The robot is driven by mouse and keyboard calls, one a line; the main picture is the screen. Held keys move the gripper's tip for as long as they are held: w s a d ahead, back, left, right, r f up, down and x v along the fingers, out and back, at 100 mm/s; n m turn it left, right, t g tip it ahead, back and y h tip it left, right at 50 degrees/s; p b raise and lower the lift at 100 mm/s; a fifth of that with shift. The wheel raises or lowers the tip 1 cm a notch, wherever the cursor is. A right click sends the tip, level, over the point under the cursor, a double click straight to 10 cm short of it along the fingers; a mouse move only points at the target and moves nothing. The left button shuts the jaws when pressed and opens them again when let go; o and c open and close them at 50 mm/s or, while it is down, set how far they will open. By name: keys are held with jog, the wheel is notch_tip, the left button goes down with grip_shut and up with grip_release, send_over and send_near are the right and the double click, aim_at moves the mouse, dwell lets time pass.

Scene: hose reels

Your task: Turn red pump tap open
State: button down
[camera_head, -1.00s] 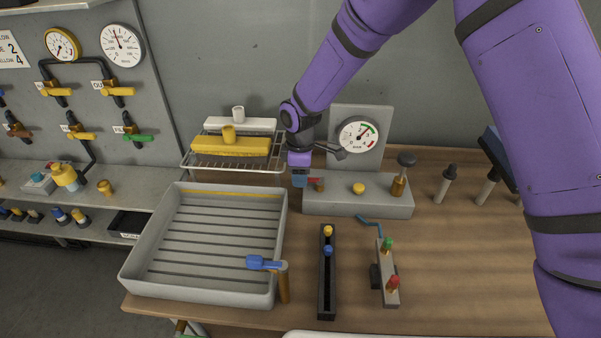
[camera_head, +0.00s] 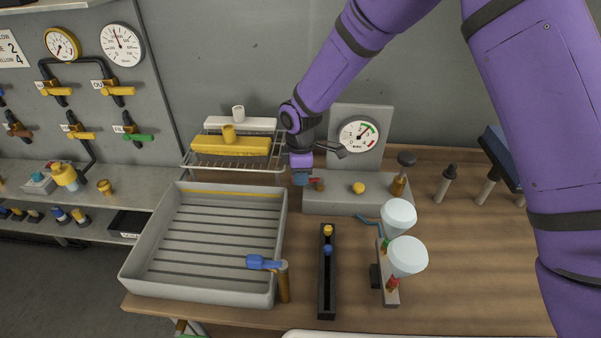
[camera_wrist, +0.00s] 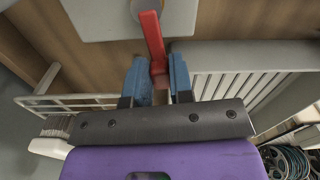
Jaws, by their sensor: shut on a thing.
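The red pump tap (camera_head: 317,182) is at the left end of the grey pump box (camera_head: 335,207), its brass-coloured body partly hidden by my gripper. In the wrist view the red lever (camera_wrist: 152,36) runs between the two blue fingertips. My gripper (camera_wrist: 157,80) is shut on the lever's end; in the head view the gripper (camera_head: 301,180) is just left of the tap. The pump's dial gauge (camera_head: 358,134) stands behind, partly overlapped by my wrist.
A grey slatted tray (camera_head: 205,240) with a blue-handled tap (camera_head: 264,263) is at front left. A wire rack with a yellow brush (camera_head: 230,145) stands behind it. A black slotted rail (camera_head: 327,285) and the nozzle block (camera_head: 384,270) are in front; the wooden table's right side is mostly clear.

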jog(key=s+n, duration=0.1)
jog(key=n, duration=0.1)
jog(key=s+d+n, duration=0.1)
jog(key=n, duration=0.1)
jog(key=s+n, duration=0.1)
jog(key=n, duration=0.2)
jog(key=shift+d, duration=0.2)
jog(key=shift+s+d+n, duration=0.2)
jog(key=shift+d+n, duration=0.2)
jog(key=shift+n, duration=0.7)
jog(key=shift+s+d+n, duration=0.25)
jog(key=shift+d+n, duration=0.2)
jog(key=shift+n, duration=0.65)
jog(key=shift+s+d+n, duration=0.2)
jog(key=shift+d+n, duration=0.2)
jog(key=shift+n, duration=0.7)
jog(key=c, duration=1)
grip_release()
notch_tip(320, 180, up, 11)
